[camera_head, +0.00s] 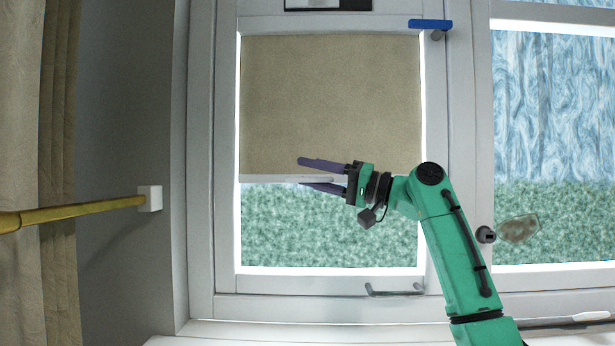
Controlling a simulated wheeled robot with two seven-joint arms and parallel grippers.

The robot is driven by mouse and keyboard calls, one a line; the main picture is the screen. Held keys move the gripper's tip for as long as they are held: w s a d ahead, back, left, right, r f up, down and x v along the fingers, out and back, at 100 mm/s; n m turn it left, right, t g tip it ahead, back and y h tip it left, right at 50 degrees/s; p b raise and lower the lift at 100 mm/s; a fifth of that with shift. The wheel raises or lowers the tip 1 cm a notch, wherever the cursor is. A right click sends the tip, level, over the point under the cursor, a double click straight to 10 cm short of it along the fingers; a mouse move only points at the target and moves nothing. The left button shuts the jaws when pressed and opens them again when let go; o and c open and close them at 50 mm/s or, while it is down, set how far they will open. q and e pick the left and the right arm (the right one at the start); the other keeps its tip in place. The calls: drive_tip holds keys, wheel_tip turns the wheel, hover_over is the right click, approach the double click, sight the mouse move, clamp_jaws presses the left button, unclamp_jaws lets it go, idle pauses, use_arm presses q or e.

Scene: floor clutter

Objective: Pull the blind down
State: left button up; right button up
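The beige blind (330,100) covers the upper part of the left window pane. Its pale bottom bar (265,179) runs across the pane, with the lower glass bare below it. My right gripper (304,172) is at the bar, with one purple finger just above it and the other just below it. The fingers are spread apart, and I cannot tell whether either touches the bar. The right part of the bar is hidden behind the gripper. My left gripper is not in view.
A yellow rod (80,211) with a white end block juts in at the left beside a beige curtain (20,120). A blue-topped fitting (430,24), a handle (394,290) and a dark knob (485,235) sit on the window frame. A sill runs below.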

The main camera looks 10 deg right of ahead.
drive_tip(key=b+v, duration=0.5)
drive_tip(key=v, duration=1.1)
idle(0.4)
drive_tip(key=shift+s, duration=0.1)
